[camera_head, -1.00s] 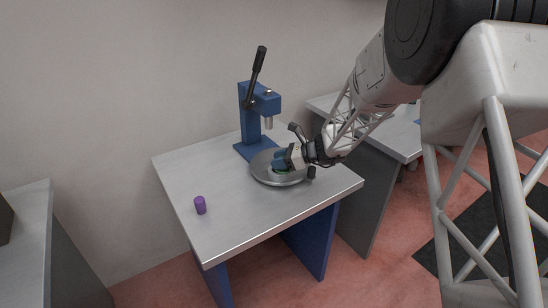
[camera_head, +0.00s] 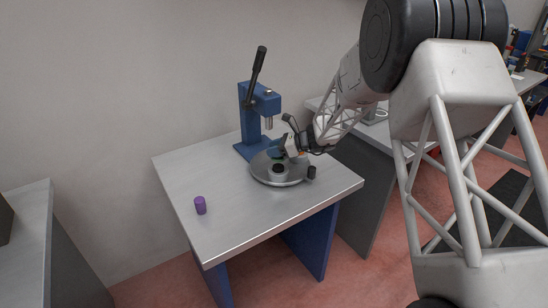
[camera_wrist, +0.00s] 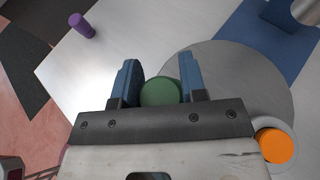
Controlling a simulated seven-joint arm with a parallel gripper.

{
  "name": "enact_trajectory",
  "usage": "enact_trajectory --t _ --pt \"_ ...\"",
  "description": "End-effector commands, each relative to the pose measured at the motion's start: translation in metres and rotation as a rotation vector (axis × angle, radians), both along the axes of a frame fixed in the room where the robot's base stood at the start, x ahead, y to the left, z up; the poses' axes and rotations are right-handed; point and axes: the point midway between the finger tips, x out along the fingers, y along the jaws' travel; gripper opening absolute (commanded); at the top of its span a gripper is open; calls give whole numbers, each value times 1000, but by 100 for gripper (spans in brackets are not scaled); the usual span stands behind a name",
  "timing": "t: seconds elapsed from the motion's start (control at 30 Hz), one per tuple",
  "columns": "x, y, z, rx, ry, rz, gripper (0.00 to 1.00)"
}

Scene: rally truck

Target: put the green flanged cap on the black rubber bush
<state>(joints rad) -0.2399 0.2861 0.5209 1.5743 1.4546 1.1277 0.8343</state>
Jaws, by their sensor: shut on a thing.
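My gripper (camera_head: 279,152) is shut on the green flanged cap, above the back part of the round grey plate (camera_head: 258,174). The cap (camera_wrist: 160,92) shows round and green between the two blue fingers in the wrist view; in the head view it is mostly hidden. A dark round piece in a pale ring (camera_head: 279,168), which looks like the black rubber bush, stands on the plate, in front of and below my gripper. Another dark cylinder (camera_head: 311,172) stands at the plate's right edge. No dark bush shows in the wrist view.
A blue lever press (camera_head: 247,118) stands behind the plate. A purple cylinder (camera_head: 200,205) stands at the left of the grey table (camera_head: 235,228). An orange round piece (camera_wrist: 275,147) sits in a pale ring right of my gripper. The table's front is clear.

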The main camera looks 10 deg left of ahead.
Motion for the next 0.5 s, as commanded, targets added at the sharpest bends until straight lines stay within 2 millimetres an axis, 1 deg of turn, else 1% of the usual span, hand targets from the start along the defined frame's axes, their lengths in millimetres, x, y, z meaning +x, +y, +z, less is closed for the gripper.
enact_trajectory --t 0.17,0.4,0.5 --pt "0 0 -5 0 1 0 10" --pt "0 0 -29 0 1 1 10" --pt "0 0 -34 0 1 0 10"
